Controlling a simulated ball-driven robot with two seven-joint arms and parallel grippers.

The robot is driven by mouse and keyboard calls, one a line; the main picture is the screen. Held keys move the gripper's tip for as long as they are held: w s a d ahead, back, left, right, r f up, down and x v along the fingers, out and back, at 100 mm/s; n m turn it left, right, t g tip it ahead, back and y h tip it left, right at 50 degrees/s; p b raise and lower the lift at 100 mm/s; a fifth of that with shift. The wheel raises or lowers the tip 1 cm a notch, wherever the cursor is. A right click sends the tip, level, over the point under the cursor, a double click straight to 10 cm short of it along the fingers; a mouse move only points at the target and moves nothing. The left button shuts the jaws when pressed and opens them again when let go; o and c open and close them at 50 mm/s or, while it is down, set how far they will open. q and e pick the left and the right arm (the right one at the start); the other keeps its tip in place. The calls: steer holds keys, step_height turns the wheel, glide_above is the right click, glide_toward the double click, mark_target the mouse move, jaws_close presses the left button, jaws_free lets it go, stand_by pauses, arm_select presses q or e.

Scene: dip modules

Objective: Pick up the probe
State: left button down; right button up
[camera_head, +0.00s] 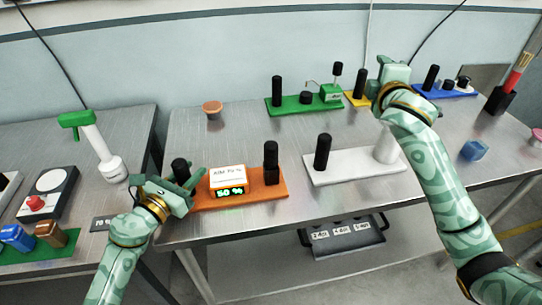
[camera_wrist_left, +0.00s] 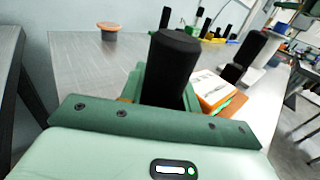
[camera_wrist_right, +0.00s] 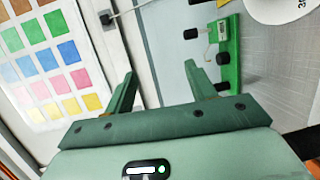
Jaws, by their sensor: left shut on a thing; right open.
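My left gripper (camera_head: 184,183) is shut on a black cylinder (camera_head: 180,167) at the left end of the orange module (camera_head: 240,196). The cylinder (camera_wrist_left: 172,70) stands up between the jaws in the left wrist view; its lower part is hidden. The orange module also carries a box reading AIM 70 % with a green 50 % display (camera_head: 229,191), and a second black post (camera_head: 270,158) at its right end. No label marks which part is the probe. My right gripper (camera_wrist_right: 160,85) is open and empty, raised over the table's back right in the head view (camera_head: 392,75).
A white module (camera_head: 345,170) with a black post lies right of the orange one. Green (camera_head: 285,107), yellow and blue (camera_head: 440,91) modules stand at the back. An orange-topped round piece (camera_head: 212,108) stands back left. A blue cube (camera_head: 474,150) sits at the right.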

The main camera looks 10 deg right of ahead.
steer(key=s+a+f+n+y, duration=0.2)
steer(key=s+a+f+n, duration=0.15)
steer(key=a, duration=0.45)
steer(key=s+a+f+n+y, duration=0.15)
steer(key=a+n, duration=0.25)
steer(key=a, duration=0.4)
steer(key=n+g+h, duration=0.2)
steer(key=n+g, duration=0.1)
steer(key=n, duration=0.8)
glide_toward(269, 161)
steer(key=w, duration=0.1)
steer(key=shift+y, duration=0.25)
steer(key=x, duration=0.6)
steer(key=shift+d+f, duration=0.25)
steer(key=shift+d, duration=0.1)
steer(key=x, duration=0.6)
steer(key=shift+w+d+r, duration=0.15)
steer(key=shift+r, duration=0.2)
steer(key=c, duration=1.1)
